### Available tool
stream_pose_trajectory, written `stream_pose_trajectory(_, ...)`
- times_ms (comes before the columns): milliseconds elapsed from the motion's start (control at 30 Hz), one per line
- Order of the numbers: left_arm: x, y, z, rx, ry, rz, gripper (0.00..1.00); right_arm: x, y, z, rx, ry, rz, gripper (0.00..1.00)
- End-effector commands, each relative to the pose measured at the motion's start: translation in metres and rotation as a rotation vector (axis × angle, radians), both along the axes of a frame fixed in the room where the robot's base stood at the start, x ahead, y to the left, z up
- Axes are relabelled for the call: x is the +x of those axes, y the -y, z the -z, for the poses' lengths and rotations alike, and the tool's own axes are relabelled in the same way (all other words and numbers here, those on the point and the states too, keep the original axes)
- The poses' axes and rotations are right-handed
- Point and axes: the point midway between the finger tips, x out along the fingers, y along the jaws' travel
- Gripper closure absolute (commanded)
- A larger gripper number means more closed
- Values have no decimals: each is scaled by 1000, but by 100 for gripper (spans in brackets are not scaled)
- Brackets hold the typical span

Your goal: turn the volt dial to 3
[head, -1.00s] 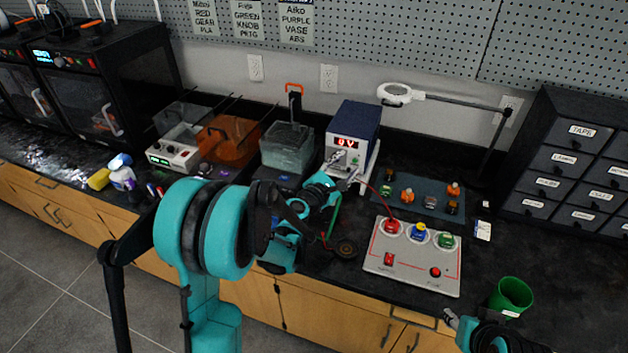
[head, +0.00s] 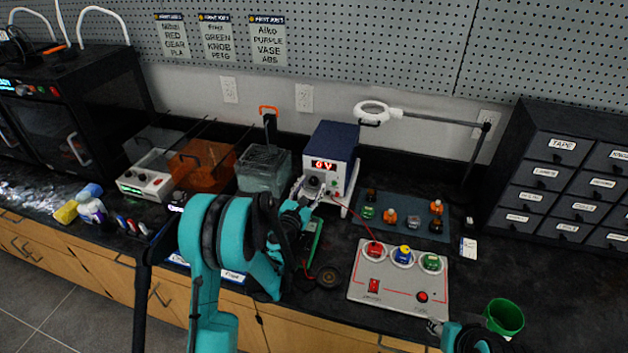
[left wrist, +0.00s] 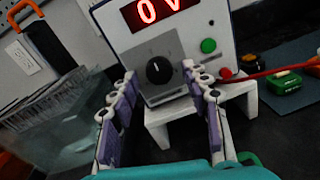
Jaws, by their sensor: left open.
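The power supply (head: 329,150) is a blue and white box on a white stand on the counter. Its red display (left wrist: 156,12) reads 0 V. The black volt dial (left wrist: 159,70) sits on a grey plate below the display, its white pointer mark facing up. My left gripper (left wrist: 160,104) is open, with its purple-padded fingers on either side of the dial in the left wrist view, apart from it. In the head view the left gripper (head: 313,190) is in front of the supply and partly covers its face. My right gripper (head: 436,326) is at the bottom edge, mostly cut off.
A grey panel (head: 396,297) with red, blue and green terminals lies to the right, a red wire running to the supply. A clear tank (head: 264,170) stands close on the left. A green cup (head: 504,317) is at the front right.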

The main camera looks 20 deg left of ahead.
Motion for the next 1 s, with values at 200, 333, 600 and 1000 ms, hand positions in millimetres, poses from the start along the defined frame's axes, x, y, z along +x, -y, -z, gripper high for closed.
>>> stream_pose_trajectory(200, 0, 0, 0, 1, 0, 0, 53, 0, 0, 0, 0, 0, 0, 60)
stream_pose_trajectory(333, 0, 0, 0, 1, 0, 0, 82, 0, 0, 0, 0, 0, 0, 60)
stream_pose_trajectory(600, 0, 0, 0, 3, 0, 0, 100, 0, 0, 1, 0, 0, 0, 60)
stream_pose_trajectory(1000, 0, -1, 1, 153, 6, 1, 100, 0, 0, 7, 0, 0, 0, 60)
